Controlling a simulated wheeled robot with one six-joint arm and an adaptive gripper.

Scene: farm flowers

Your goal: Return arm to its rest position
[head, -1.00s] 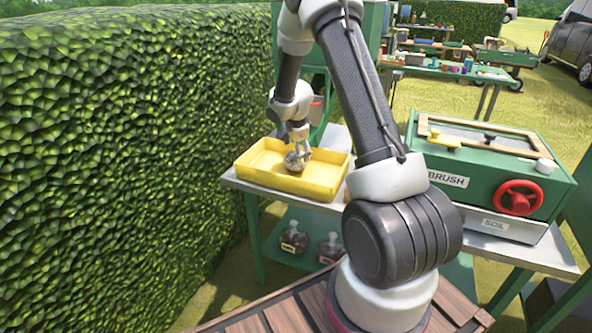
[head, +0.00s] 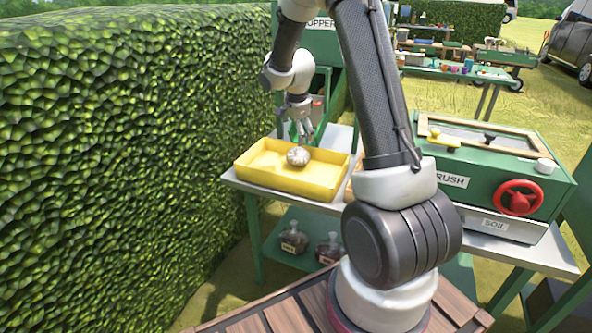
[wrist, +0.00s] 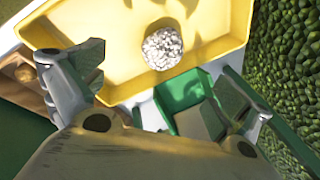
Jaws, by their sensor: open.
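My gripper (head: 299,133) is open and empty in the head view, above the back part of the yellow tray (head: 262,176). In the tray lies a round, pale, speckled lump (head: 298,156), just below and apart from my fingertips. In the wrist view my gripper's two fingers (wrist: 160,92) are spread wide. The lump (wrist: 162,48) lies beyond them, on the floor of the yellow tray (wrist: 215,25). My arm is still stretched out over the work table (head: 235,178).
A green machine marked BRUSH and SOIL (head: 480,190), with a red handwheel (head: 519,197), stands on the right of the table. A green hopper frame (head: 318,50) rises behind the tray. Jars (head: 293,240) sit on the lower shelf. A tall hedge (head: 120,150) borders the left.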

